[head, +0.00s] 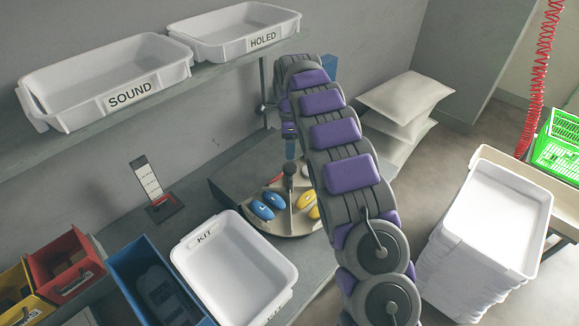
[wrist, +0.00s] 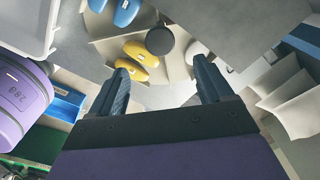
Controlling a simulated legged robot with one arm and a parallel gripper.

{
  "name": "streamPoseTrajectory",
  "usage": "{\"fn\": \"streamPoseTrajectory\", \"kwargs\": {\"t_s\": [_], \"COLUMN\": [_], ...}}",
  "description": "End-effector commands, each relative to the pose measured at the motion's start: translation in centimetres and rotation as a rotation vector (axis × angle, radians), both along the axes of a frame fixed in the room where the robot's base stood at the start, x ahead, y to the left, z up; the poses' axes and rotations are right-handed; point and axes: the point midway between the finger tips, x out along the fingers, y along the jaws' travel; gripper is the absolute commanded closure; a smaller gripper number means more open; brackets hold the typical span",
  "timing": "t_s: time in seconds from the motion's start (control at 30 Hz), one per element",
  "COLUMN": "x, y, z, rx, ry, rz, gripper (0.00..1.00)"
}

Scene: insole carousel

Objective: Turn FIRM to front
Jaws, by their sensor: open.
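The round cream carousel (head: 283,222) stands on the bench, partly hidden behind my arm. It has divided sections and a dark round centre knob (head: 289,169), which also shows in the wrist view (wrist: 160,40). Two blue insole-shaped pieces (head: 262,210) lie in the section at its front left. Yellow pieces (head: 314,212) lie in the section to their right and also show in the wrist view (wrist: 140,52). No FIRM marking is readable. My gripper (wrist: 162,85) is open and empty, with its fingers pointing towards the carousel. In the head view its fingers (head: 290,149) appear just above the knob.
A white KIT tray (head: 286,273) stands close in front of the carousel. Blue (head: 143,252), red (head: 84,263) and yellow bins stand left. SOUND (head: 62,108) and HOLED (head: 222,48) trays sit on the shelf above. White tray stack (head: 459,251) and cushions (head: 405,92) are at right.

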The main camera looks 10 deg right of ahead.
Motion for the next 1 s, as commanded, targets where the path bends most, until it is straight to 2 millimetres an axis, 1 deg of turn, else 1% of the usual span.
{"fn": "streamPoseTrajectory", "kwargs": {"t_s": [0.03, 0.3, 0.4, 0.5, 0.7, 0.97, 1.0], "x": [-0.1, 0.0, -0.1, -0.1, 0.0, 0.0, 0.0], "y": [0.0, 0.0, 0.0, 0.0, 0.1, 0.1, 0.1], "z": [-1.2, -6.4, -7.9, -9.1, -10.0, -10.0, -10.0], "rx": [-0.001, 0.0, -0.001, 0.0, 0.002, 0.001, 0.001], "ry": [0.002, 0.0, 0.003, 0.001, -0.002, -0.002, -0.002], "rz": [-0.001, 0.0, 0.001, 0.001, 0.001, 0.001, 0.001], "gripper": [0.2, 0.2, 0.2, 0.2, 0.2, 0.2, 0.24]}}
